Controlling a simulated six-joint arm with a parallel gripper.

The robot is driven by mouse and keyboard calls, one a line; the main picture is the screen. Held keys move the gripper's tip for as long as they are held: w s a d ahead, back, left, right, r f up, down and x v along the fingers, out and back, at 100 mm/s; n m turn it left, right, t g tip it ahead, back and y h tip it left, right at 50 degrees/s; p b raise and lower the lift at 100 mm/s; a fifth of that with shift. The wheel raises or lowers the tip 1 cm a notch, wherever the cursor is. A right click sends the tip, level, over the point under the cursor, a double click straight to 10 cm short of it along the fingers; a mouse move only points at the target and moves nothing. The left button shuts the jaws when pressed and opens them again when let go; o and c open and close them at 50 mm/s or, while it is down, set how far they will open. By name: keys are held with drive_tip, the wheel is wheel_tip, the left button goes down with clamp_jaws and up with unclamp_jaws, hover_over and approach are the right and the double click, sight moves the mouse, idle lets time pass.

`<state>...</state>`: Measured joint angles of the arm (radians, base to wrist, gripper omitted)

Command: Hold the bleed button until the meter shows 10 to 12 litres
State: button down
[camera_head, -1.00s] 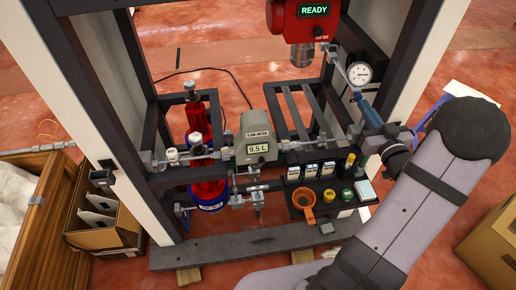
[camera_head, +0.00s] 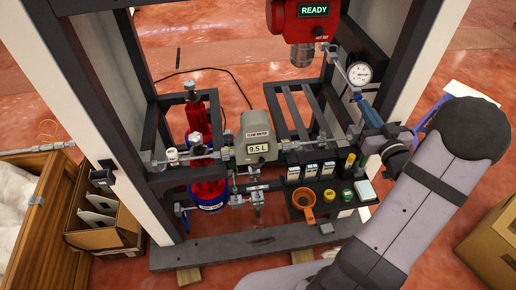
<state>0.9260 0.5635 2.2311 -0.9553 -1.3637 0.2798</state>
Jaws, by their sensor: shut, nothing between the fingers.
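The flow meter (camera_head: 256,138) is a grey-green box in the middle of the dark frame. Its display (camera_head: 258,148) reads 9.5 L. My gripper (camera_head: 355,132) is at the right end of the pipe run, to the right of the meter and below the round gauge. It is small here and partly merged with the fittings, and its fingers are shut with nothing held. I cannot make out the bleed button or tell whether my gripper touches it.
A red unit with a READY display (camera_head: 314,10) hangs above. The round white gauge (camera_head: 359,73) is at the right post. A dark tray (camera_head: 300,212) holds an orange ring tool (camera_head: 304,201) and small caps. Red cylinders (camera_head: 198,120) stand at left. A wooden crate (camera_head: 45,215) is far left.

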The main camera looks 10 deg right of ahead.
drive_tip(key=shift+w, duration=0.8)
idle(0.6)
idle(1.0)
drive_tip(key=shift+s, duration=0.8)
drive_tip(key=shift+s, duration=0.1)
idle(2.3)
drive_tip(key=s, duration=0.6)
idle(0.3)
drive_tip(key=shift+w+f, duration=0.1)
idle(0.3)
